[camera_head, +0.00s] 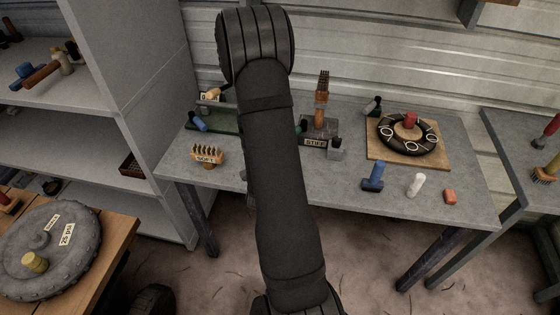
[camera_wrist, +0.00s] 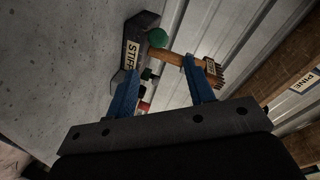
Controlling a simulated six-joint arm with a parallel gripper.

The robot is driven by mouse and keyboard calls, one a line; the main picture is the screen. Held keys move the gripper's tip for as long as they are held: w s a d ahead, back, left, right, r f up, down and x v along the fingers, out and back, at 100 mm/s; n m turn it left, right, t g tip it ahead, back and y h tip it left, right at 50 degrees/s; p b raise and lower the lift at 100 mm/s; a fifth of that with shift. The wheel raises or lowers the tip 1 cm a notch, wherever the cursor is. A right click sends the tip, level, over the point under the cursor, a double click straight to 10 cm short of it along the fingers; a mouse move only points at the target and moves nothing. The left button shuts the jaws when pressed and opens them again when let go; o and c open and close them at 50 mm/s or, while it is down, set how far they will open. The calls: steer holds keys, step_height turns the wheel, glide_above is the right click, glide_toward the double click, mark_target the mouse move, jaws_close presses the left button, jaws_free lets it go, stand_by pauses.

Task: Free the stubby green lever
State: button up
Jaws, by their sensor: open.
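A round green knob (camera_wrist: 157,38), which looks like the end of the stubby green lever, shows in the wrist view beside the dark block labelled STIFF (camera_wrist: 132,48). In the head view a bit of green (camera_head: 302,126) shows at my arm's edge, left of that block (camera_head: 318,128); the rest is hidden. A wooden-handled brush (camera_wrist: 172,58) stands in the block; it is upright in the head view (camera_head: 322,95). My gripper (camera_wrist: 160,68) is open, its blue fingers apart, with the brush handle in view just beyond their tips. In the head view my arm hides the gripper.
A brush (camera_head: 207,154) labelled SOFT stands left on the grey table (camera_head: 270,185). A black ring (camera_head: 408,132) with a red knob lies on a wooden board at right. Blue, white and red small pieces stand near the front edge. A corrugated wall (camera_head: 400,50) rises behind.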

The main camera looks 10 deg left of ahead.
steer(key=v, duration=0.5)
steer(key=shift+c, duration=0.2)
